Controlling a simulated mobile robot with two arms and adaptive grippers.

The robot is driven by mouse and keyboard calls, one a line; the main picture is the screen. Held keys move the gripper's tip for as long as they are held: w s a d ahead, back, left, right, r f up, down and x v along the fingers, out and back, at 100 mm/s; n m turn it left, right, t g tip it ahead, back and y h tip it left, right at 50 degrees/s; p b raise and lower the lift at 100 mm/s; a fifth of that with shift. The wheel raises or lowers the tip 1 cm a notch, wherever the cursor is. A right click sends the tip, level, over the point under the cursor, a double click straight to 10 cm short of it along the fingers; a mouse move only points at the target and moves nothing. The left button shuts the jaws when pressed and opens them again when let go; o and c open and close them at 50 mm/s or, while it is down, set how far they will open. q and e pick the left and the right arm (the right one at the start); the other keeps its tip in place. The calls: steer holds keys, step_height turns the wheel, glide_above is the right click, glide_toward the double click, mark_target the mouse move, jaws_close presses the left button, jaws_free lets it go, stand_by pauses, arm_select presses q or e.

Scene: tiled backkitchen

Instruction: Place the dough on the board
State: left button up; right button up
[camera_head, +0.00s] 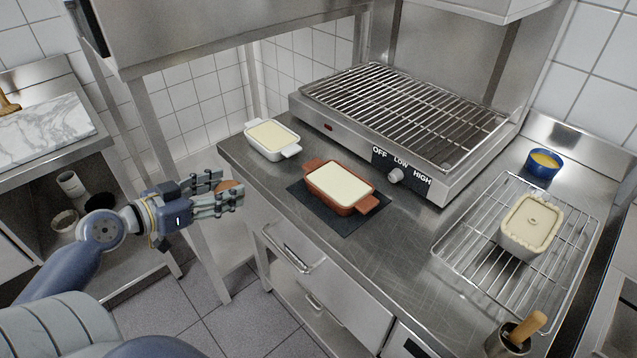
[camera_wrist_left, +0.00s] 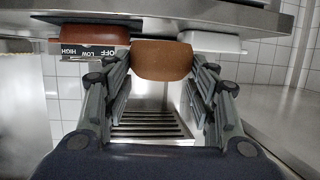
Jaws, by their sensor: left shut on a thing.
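My left gripper (camera_head: 218,193) is shut on the dough (camera_head: 229,185), a smooth brown rounded lump. It holds the dough in the air just left of the steel counter's front corner. In the left wrist view the dough (camera_wrist_left: 162,60) sits between the fingertips of the left gripper (camera_wrist_left: 162,75); part of it is hidden by the fingers in the head view. The board, a white and grey marble slab (camera_head: 45,128), lies on the steel table at the far left, well away from the gripper. My right gripper is not in view.
On the counter are a white dish (camera_head: 285,151), a red-brown dish (camera_head: 322,196) on a dark mat (camera_head: 338,223), a grill (camera_head: 405,105), a wire rack (camera_head: 450,247) with a crimped pastry (camera_head: 515,248), and a blue bowl (camera_head: 543,170). A wooden item (camera_head: 8,103) is at the far left edge.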

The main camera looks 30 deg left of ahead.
arm_select(q)
steer(key=shift+a+r+y, duration=0.2)
steer(key=shift+a+y, duration=0.1)
steer(key=shift+a, duration=0.6)
steer(key=shift+w+a+r+n, duration=0.2)
steer(key=shift+w+n, duration=0.05)
steer(key=shift+n, duration=0.05)
steer(key=p, duration=0.5)
glide_above(277, 181)
steer(key=shift+f, duration=0.7)
steer(key=shift+f+p, duration=0.35)
steer(key=shift+f, duration=1.45)
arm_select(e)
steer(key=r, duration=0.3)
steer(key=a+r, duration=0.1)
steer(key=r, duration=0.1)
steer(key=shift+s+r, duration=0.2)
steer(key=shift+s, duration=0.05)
arm_select(q)
steer(key=shift+f, duration=0.2)
steer(key=o, duration=1.1)
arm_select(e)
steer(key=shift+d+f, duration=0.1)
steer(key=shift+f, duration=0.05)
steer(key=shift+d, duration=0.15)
